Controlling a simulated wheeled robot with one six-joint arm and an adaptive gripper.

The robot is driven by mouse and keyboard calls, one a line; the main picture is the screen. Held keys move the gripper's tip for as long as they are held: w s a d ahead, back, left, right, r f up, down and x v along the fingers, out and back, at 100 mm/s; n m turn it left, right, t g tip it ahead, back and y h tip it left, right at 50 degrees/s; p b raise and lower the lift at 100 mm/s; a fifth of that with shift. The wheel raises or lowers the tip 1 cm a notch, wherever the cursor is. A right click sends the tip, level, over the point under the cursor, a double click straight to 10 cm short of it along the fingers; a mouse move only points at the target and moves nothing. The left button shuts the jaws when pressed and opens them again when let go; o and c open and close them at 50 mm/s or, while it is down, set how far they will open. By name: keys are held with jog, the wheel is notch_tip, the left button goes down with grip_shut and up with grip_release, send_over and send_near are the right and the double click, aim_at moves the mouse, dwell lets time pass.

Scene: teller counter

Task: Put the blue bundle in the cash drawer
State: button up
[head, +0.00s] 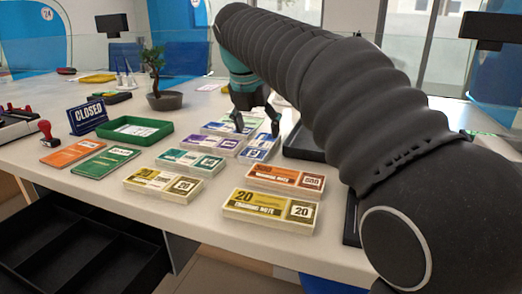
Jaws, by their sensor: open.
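The blue bundle (256,152) lies flat on the counter among other note bundles, with a white label on it. My gripper (257,128) is open and points down above the far part of the blue bundle, its fingers spread to either side. I cannot tell whether the fingers touch anything. The black cash drawer (122,263) is open at the lower left, below the counter edge. Its visible compartments look empty, and part of it is cut off by the picture's edge.
Purple (215,144), teal (190,162), orange (285,179) and yellow (268,211) bundles lie close around. A green tray (135,130), a CLOSED sign (87,115), a potted plant (164,98) and a red stamp (47,133) stand further left. My arm hides much of the right side.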

aim_at(259, 146)
jog(key=x, duration=0.2)
jog(key=b+x, duration=0.1)
jog(key=x, duration=0.2)
jog(key=shift+s+a+f, duration=0.2)
jog(key=c, duration=1.1)
